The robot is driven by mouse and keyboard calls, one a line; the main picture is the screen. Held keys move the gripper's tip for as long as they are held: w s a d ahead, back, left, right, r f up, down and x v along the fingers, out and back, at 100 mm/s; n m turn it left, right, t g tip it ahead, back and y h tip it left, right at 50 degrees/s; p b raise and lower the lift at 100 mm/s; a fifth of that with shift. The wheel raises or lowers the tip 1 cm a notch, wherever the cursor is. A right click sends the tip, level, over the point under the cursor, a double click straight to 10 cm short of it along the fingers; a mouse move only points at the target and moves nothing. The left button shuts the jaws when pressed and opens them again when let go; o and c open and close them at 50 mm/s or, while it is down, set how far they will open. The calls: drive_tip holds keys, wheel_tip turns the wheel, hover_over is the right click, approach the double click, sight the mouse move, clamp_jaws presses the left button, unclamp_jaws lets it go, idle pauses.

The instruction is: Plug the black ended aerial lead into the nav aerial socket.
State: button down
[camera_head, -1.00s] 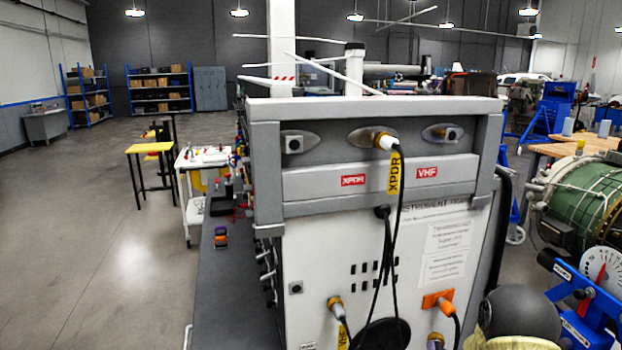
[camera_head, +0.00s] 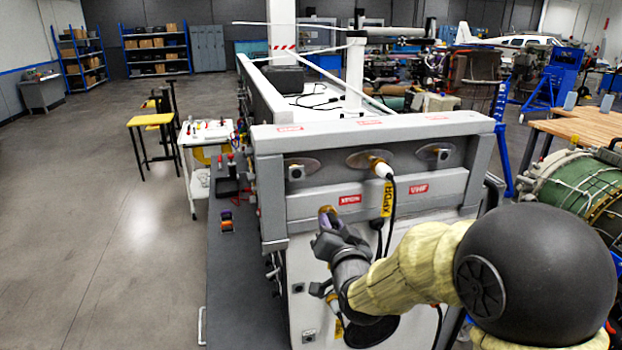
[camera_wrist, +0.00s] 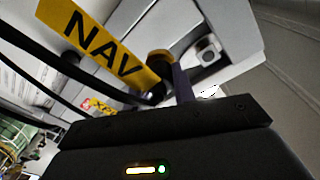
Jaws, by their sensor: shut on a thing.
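My gripper (camera_head: 328,222) is in front of the panel's left part, a little below and right of the left socket (camera_head: 297,172). It is shut on a dark lead end with a brass-coloured ring (camera_wrist: 160,57). A yellow NAV flag (camera_wrist: 103,45) and black cable hang beside it in the wrist view. The lead end is apart from the square socket (camera_wrist: 206,55) on its oval plate, which looks empty. No label for that socket is readable. The middle socket holds a white-ended lead (camera_head: 380,167) with a yellow XPDR flag (camera_head: 387,198). The right socket (camera_head: 441,153) is empty.
Red XPDR (camera_head: 350,200) and VHF (camera_head: 417,189) labels sit on the grey bar below the sockets. The XPDR cable hangs down near my arm. A grey frame (camera_head: 270,195) edges the recess. A green engine (camera_head: 585,190) stands at the right.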

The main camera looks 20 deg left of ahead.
drive_tip(key=s+a+r+n+y+p, duration=0.1)
drive_tip(key=s+a+r+p, duration=0.1)
drive_tip(key=r, duration=0.5)
drive_tip(key=shift+s+a+r+g, duration=0.2)
drive_tip(key=shift+s+a+g, duration=0.2)
drive_tip(key=shift+s+a, duration=0.4)
drive_tip(key=shift+w, duration=0.1)
drive_tip(key=shift+w+a, duration=0.1)
drive_tip(key=shift+a, duration=0.05)
drive_tip(key=shift+p+x, duration=0.5)
drive_tip(key=shift+x, duration=1.75)
drive_tip(key=shift+w+a+b, duration=0.2)
drive_tip(key=shift+w+b, duration=0.15)
drive_tip(key=shift+b, duration=0.9)
